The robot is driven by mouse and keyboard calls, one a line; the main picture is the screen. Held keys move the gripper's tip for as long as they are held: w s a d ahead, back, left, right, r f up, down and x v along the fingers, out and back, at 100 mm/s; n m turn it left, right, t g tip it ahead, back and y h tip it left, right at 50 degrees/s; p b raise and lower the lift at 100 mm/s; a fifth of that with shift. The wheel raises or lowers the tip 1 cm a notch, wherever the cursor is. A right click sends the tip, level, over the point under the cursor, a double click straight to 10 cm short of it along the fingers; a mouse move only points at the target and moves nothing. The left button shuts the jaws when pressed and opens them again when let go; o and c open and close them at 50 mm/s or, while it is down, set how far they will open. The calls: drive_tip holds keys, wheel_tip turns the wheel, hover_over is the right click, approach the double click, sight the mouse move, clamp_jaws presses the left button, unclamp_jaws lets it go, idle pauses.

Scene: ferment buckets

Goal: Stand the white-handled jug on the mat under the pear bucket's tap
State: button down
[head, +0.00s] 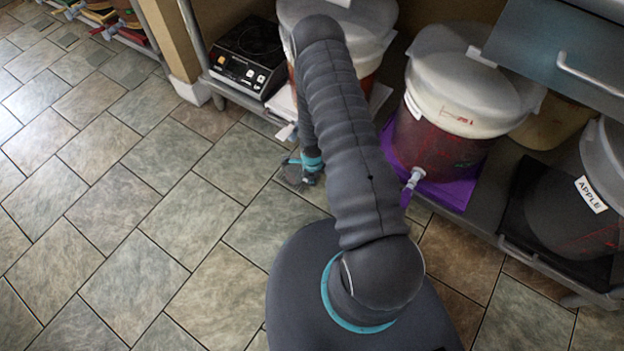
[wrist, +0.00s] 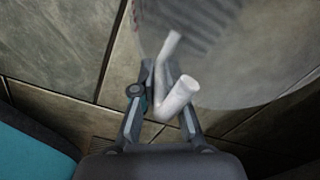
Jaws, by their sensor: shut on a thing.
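The white handle (wrist: 180,99) of a clear jug (wrist: 235,55) is between the fingers of my gripper (wrist: 162,92) in the wrist view. The see-through jug body fills the upper right of that view, beyond the handle. In the head view my gripper (head: 307,167) is low beside the shelf front, mostly behind my arm, and the jug is hard to make out. No label reading pear shows. A middle bucket (head: 440,140) with dark red contents has a white tap (head: 413,178) and stands on a purple mat (head: 455,190). Its label is unreadable.
Another lidded bucket (head: 367,62) stands behind my arm, partly hidden. An apple-labelled bucket (head: 570,215) stands at the right on a dark mat. A hotplate (head: 245,62) sits at the shelf's left end. A grey panel with a handle (head: 560,55) overhangs at upper right. The tiled floor (head: 150,200) is clear at left.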

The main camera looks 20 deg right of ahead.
drive_tip(key=c, duration=1.2)
unclamp_jaws()
drive_tip(key=shift+s+r+p, duration=0.15)
drive_tip(key=shift+r+p, duration=1.8)
drive_tip(key=shift+r, duration=1.85)
